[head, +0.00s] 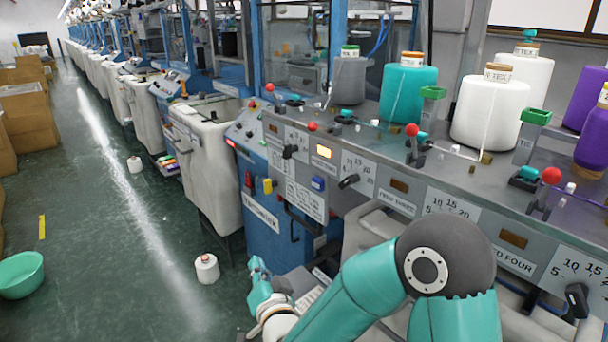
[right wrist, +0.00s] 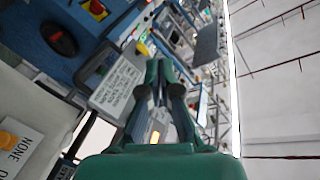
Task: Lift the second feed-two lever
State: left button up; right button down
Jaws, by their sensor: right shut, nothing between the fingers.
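A row of levers with red knobs runs along the grey machine rail in the head view. The red-knobbed lever (head: 312,126) stands just above a lit yellow lamp (head: 323,151); its feed label is not readable. Another red knob (head: 269,88) sits farther back. The lever by FEED THREE (head: 411,130) and the one by FEED FOUR (head: 551,175) are nearer. My right gripper (head: 257,265) is low in front of the machine, below the rail and apart from the levers. In the right wrist view its fingers (right wrist: 158,66) are shut and empty. My left gripper is not visible.
Yarn cones, teal (head: 402,94) and white (head: 490,115), stand behind the levers. Black dial handles (head: 349,181) stick out of the rail's front. A blue cabinet (head: 262,215) is behind my gripper.

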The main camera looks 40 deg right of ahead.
aim_at(312, 131)
pick_arm(q)
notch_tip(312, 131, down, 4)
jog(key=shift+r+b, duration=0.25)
jog(key=shift+b, duration=0.85)
pick_arm(e)
jog(key=s+d+r+m+h, duration=0.3)
jog(key=s+r+m+h, duration=0.1)
jog(key=r, duration=0.5)
jog(key=s+d+r+m+t+h, duration=0.1)
jog(key=s+d+r+m+h, duration=0.2)
jog(key=r+m+h, duration=0.3)
notch_tip(312, 131, up, 3)
jog(key=shift+s+d+f+h, duration=0.1)
jog(key=shift+s+d+h, duration=0.05)
jog(key=shift+s+h, duration=0.6)
jog(key=shift+t+y, duration=0.25)
jog(key=shift+t, duration=0.05)
jog(key=p+x, duration=0.5)
jog(key=x, duration=0.8)
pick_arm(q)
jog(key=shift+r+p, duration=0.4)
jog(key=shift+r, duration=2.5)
pick_arm(e)
jog(key=shift+w+d, duration=0.35)
